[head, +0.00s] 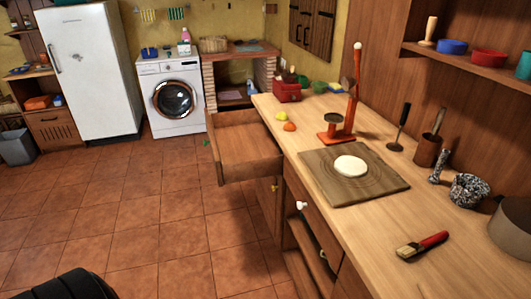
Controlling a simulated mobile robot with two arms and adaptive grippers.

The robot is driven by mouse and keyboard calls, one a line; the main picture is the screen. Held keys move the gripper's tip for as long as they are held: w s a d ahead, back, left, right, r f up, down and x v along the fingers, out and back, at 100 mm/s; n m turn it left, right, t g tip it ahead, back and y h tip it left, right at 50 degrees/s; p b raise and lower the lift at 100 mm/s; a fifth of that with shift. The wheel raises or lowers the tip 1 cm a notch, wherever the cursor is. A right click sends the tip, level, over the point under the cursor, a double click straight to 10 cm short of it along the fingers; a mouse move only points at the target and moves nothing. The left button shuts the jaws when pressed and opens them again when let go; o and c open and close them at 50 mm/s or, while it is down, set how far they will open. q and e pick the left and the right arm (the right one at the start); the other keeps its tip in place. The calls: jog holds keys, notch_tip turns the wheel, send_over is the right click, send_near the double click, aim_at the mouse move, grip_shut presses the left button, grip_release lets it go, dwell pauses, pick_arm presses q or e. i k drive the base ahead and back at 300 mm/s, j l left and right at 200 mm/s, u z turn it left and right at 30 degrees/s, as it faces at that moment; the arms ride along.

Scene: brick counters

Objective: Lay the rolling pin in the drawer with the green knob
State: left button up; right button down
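The open drawer (250,141) juts out from the left side of the long wooden counter, and its inside looks bare. A small green knob (206,142) shows at its outer front. I cannot pick out a rolling pin for certain. A pale wooden, handle-shaped piece (429,31) stands upright on the wall shelf at upper right, but I cannot tell what it is. Neither gripper can be made out. A black ribbed shape at the bottom left edge is cut off and unclear.
A board (378,186) with dough (350,166) lies on the counter (350,235). Open tiled floor (150,225) lies left of the counter.

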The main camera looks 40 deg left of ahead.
aim_at(240, 148)
jog(key=i+j, duration=0.2)
jog(key=j, duration=0.35)
jog(key=i+j, duration=0.2)
jog(key=j, duration=0.35)
jog(key=i+j, duration=0.2)
jog(key=j, duration=0.35)
jog(key=i+j, duration=0.2)
jog(key=j, duration=0.3)
jog(key=i+j, duration=0.2)
jog(key=j, duration=0.35)
jog(key=i+j, duration=0.2)
jog(key=j, duration=0.35)
jog(key=i+j, duration=0.2)
jog(key=j, duration=0.35)
jog(key=i+j, duration=0.2)
jog(key=j, duration=0.35)
